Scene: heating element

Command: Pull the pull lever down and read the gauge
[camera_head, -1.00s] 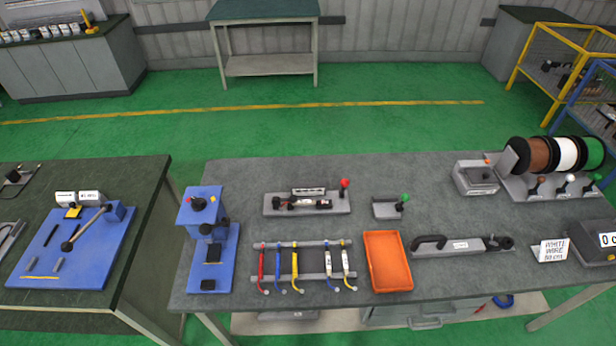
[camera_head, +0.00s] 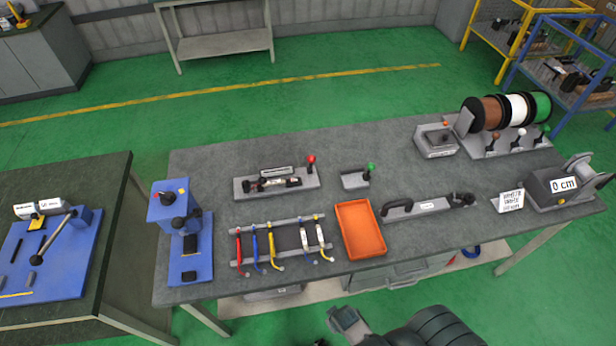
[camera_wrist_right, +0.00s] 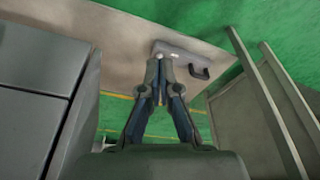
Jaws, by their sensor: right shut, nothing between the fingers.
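I cannot tell for certain which lever is the pull lever. A red-knobbed lever (camera_head: 311,161) stands upright on a grey fixture (camera_head: 277,184), and a green-knobbed lever (camera_head: 371,168) stands on a small grey base. A grey bar device with a black handle (camera_head: 400,210) lies to their right. No dial gauge is readable; a display box (camera_head: 562,185) reads "0 cm". My right gripper is shut and empty in the right wrist view (camera_wrist_right: 161,52), near a pale flat surface. In the head view my right arm shows at the bottom edge, apart from these levers. My left gripper is out of view.
The grey workbench (camera_head: 220,160) also carries an orange tray (camera_head: 360,229), a wire rack (camera_head: 280,242), a blue press (camera_head: 178,215) and wire spools (camera_head: 515,108). A second bench with a blue board (camera_head: 60,265) stands left. Drawers hang under the workbench.

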